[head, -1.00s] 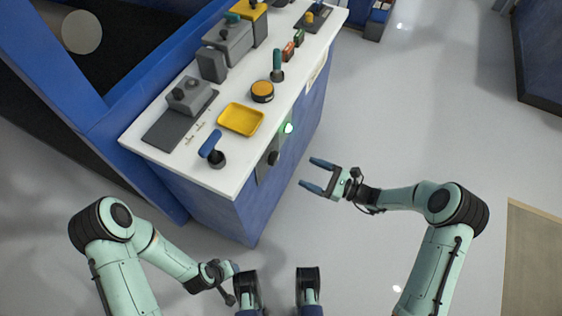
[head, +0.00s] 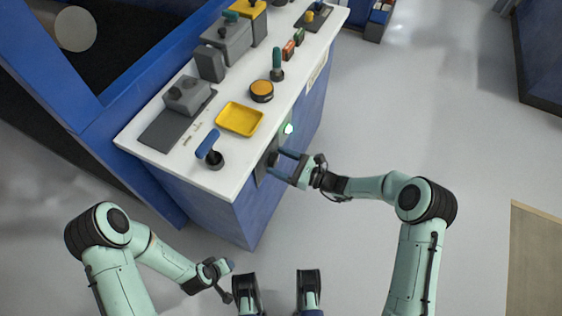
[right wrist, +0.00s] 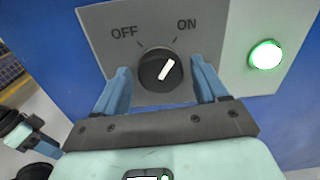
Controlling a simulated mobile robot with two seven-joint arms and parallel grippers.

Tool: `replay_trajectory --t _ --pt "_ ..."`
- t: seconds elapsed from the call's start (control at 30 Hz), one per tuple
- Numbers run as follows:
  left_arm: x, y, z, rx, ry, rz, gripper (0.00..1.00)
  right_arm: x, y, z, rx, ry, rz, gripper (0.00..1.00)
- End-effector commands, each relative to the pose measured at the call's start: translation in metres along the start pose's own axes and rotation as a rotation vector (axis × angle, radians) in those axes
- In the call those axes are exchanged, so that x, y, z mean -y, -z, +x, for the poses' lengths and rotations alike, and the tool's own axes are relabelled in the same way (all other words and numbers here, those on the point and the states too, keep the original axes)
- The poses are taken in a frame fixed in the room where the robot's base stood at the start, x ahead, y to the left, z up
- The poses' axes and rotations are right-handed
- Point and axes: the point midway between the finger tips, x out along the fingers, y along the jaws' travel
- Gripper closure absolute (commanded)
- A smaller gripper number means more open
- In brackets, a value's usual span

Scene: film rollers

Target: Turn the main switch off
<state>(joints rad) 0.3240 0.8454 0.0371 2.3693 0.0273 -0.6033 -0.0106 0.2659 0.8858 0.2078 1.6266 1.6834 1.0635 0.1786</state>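The main switch (right wrist: 161,70) is a black round knob with a white pointer on a grey plate (right wrist: 100,38) marked OFF at left and ON at right. Its pointer leans toward ON. In the head view the knob (head: 273,158) sits on the blue cabinet's front. My right gripper (head: 283,161) is open at the knob; in the right wrist view its blue fingers (right wrist: 160,88) stand on either side, with gaps to the knob. A green lamp (right wrist: 265,55) beside the plate is lit. My left gripper (head: 226,278) hangs low, away from the cabinet; its fingers are unclear.
The white counter (head: 180,165) above the switch holds a blue-handled lever (head: 209,148), a yellow tray (head: 240,119), an orange button (head: 261,91) and a green-handled lever (head: 277,66). The grey floor (head: 420,110) to the right is clear.

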Motion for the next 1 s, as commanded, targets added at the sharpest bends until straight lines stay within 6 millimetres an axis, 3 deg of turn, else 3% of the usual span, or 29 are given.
replay_trajectory --t 0.03,0.13,0.57,1.0 --pt "0.0 -0.0001 0.0 0.0 0.0 0.0 0.57 0.0 0.0001 -0.0002 0.0 0.0 0.0 0.46" --pt "0.0 -0.0002 0.0 0.001 0.0 0.0 0.57 0.0 0.0001 -0.0003 0.0 0.0 0.0 0.77" --pt "-0.0002 -0.0011 -0.0006 0.003 0.0 0.0 0.57 -0.0001 0.0001 -0.0007 0.0 0.0 -0.073 0.77" --pt "-0.0012 -0.005 -0.0035 0.015 -0.001 0.001 0.57 -0.0006 0.0005 -0.0011 0.0 0.001 -0.43 0.77"
